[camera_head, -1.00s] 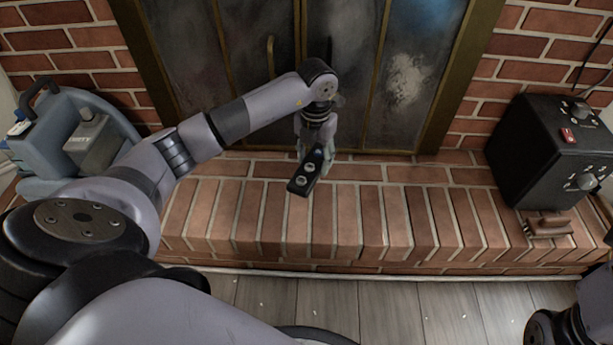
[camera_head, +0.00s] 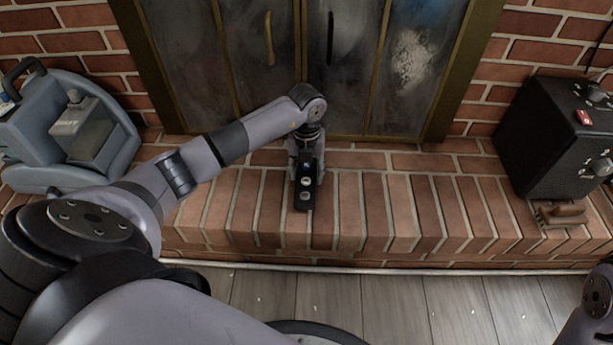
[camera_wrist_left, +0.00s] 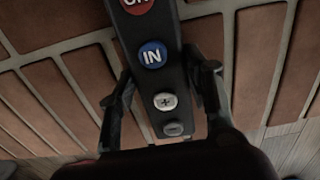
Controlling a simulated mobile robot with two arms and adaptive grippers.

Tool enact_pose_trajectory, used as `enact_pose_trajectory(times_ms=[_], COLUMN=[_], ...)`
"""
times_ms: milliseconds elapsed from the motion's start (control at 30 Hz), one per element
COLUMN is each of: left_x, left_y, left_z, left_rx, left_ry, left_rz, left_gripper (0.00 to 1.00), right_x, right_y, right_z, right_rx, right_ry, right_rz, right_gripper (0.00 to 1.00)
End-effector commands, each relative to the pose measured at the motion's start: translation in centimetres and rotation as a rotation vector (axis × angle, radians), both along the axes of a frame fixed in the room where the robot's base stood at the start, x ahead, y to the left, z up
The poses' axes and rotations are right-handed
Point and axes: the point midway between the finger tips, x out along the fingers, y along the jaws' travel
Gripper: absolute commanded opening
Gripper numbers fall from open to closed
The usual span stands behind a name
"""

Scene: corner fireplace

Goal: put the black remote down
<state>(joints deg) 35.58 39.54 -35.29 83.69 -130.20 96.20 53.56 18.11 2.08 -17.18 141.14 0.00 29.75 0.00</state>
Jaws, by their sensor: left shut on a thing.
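The black remote (camera_head: 304,194) is a slim dark bar with round buttons, pointing toward the front edge of the brick hearth in the head view. My left gripper (camera_head: 306,165) is shut on it from above, one finger on each side. In the left wrist view the remote (camera_wrist_left: 156,60) shows red, blue and grey buttons between the fingers of my left gripper (camera_wrist_left: 165,95). The remote is at or just above the bricks; I cannot tell whether it touches them. Only part of my right arm shows at the lower right, with its fingers out of frame.
The brick hearth (camera_head: 400,205) is clear on both sides of the remote. A blue-grey machine with a tank (camera_head: 75,135) stands at left. A black box with knobs (camera_head: 545,135) and a small brown object (camera_head: 562,214) are at right. Metal-framed glass doors (camera_head: 350,70) rise behind.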

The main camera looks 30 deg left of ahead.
Motion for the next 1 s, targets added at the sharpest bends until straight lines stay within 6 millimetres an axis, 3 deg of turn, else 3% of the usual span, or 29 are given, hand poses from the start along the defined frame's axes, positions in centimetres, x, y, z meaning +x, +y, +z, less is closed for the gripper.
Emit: enact_pose_trajectory(times_ms=[67, 467, 500, 767, 1000], left_x=[0.06, 0.08, 0.07, 0.06, 0.05], left_y=[-0.02, -0.01, -0.01, -0.01, 0.0], left_z=[-0.79, -1.03, -1.02, -1.0, -1.0], left_rx=[-0.001, -0.001, -0.001, 0.0, 0.0], left_ry=[-0.002, -0.003, -0.003, -0.002, -0.002], left_rz=[0.001, 0.0, 0.0, 0.0, 0.0], left_gripper=[0.14, 0.14, 0.48, 0.65, 0.66], right_x=[-0.33, -0.39, -0.41, -0.41, -0.42], right_y=[0.02, 0.05, 0.06, 0.07, 0.07], right_z=[-0.03, 0.19, 0.24, 0.25, 0.25], right_rx=[-0.001, -0.002, -0.002, -0.003, -0.002], right_ry=[-0.015, -0.017, -0.018, -0.019, -0.018], right_rz=[0.0, -0.001, -0.001, -0.001, -0.001], right_gripper=[0.4, 0.4, 0.4, 0.4, 0.4])
